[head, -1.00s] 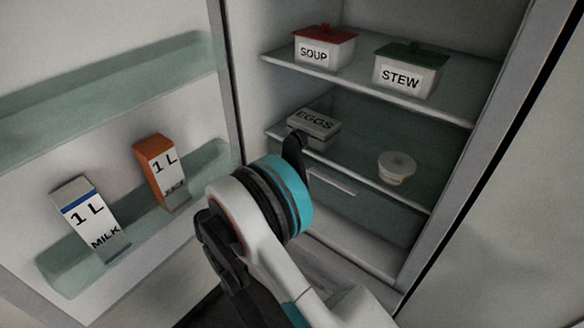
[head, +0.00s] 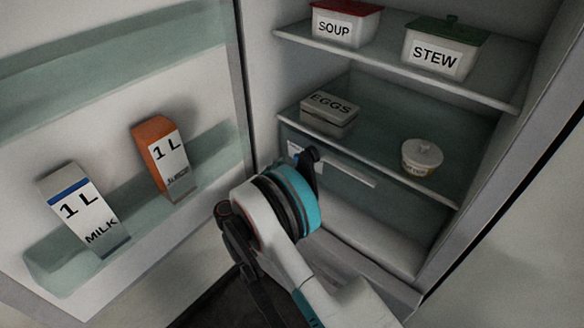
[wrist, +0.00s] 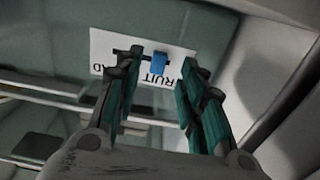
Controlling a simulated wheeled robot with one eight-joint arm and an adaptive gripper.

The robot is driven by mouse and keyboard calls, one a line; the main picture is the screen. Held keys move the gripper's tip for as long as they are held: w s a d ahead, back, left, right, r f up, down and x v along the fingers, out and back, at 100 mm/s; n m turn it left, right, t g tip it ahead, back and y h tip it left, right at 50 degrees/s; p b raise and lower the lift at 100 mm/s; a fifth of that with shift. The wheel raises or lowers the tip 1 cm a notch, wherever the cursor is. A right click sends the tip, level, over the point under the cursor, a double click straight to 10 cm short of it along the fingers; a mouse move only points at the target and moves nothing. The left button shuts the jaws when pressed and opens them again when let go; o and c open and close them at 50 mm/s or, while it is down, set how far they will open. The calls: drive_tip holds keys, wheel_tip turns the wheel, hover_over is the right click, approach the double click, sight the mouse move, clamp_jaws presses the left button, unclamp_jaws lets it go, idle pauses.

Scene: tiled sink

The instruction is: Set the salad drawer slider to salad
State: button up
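The slider knob (wrist: 159,60) is a small blue block in a dark slot on a white label (wrist: 103,42). The label appears upside down in the wrist view. The knob sits toward the end with the "FRUIT" lettering; the other end shows "AD", the rest covered by a finger. My gripper (wrist: 160,68) is open, with one finger on each side of the knob in the picture. Whether a finger touches it, I cannot tell. In the head view, part of the label (head: 293,150) shows beside my dark finger, and my wrist hides most of the gripper.
The fridge door stands open at left with a milk carton (head: 84,212) and an orange carton (head: 165,160). Shelves hold an egg box (head: 328,114), a small lidded tub (head: 421,157), a soup box (head: 345,24) and a stew box (head: 441,50). The fridge side wall is at right.

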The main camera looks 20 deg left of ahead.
sight(297, 158)
drive_tip(key=shift+b+x, duration=0.5)
drive_tip(key=shift+x, duration=1.65)
clamp_jaws()
